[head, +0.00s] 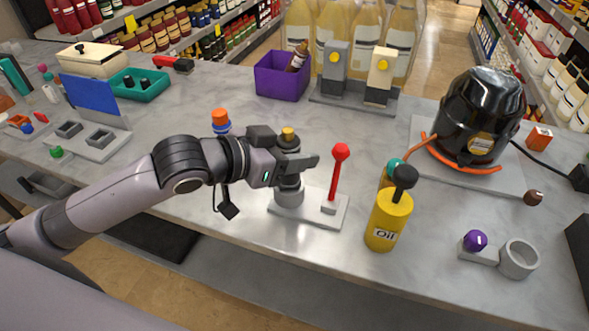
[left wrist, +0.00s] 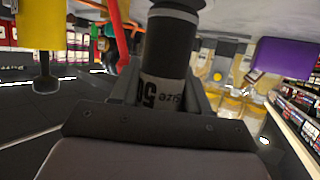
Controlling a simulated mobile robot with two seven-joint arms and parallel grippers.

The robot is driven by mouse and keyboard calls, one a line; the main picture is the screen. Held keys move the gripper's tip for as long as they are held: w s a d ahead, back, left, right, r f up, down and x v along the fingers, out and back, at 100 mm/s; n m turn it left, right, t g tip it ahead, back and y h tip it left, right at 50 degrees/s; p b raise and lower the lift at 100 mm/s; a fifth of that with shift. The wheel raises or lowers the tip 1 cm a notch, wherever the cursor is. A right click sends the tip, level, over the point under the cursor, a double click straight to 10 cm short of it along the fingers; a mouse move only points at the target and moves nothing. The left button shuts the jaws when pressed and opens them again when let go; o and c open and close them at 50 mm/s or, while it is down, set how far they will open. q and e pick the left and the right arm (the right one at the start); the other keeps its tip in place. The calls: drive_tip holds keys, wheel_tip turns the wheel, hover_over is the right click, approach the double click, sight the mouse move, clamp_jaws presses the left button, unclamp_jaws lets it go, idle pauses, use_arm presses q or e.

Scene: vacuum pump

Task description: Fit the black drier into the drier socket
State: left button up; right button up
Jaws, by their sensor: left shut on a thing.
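The black drier (head: 288,147) is a dark upright cylinder with a brass-coloured top. In the left wrist view the drier (left wrist: 165,55) fills the middle, with a grey band lettered "Size 50". My left gripper (head: 295,166) is shut around it. Directly beneath is a round light-grey socket (head: 289,193) on a plate with a red-knobbed lever (head: 336,178), seemingly the drier socket. The gripper hides the join, so I cannot tell whether the drier is inside or just above. My right gripper is not in view.
A yellow oil can (head: 388,220) stands just right of the lever plate. Farther right are a grey ring holder (head: 518,259) with a purple knob (head: 475,241) and a black pump (head: 480,115). A blue-and-orange bottle (head: 221,121) stands behind my arm. A purple bin (head: 281,83) is at the back.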

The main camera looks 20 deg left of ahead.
use_arm(q)
drive_tip(key=shift+f, duration=2)
drive_tip(key=shift+f, duration=0.15)
drive_tip(key=o, duration=1.2)
drive_tip(key=b+v, duration=0.1)
drive_tip(key=v, duration=1.1)
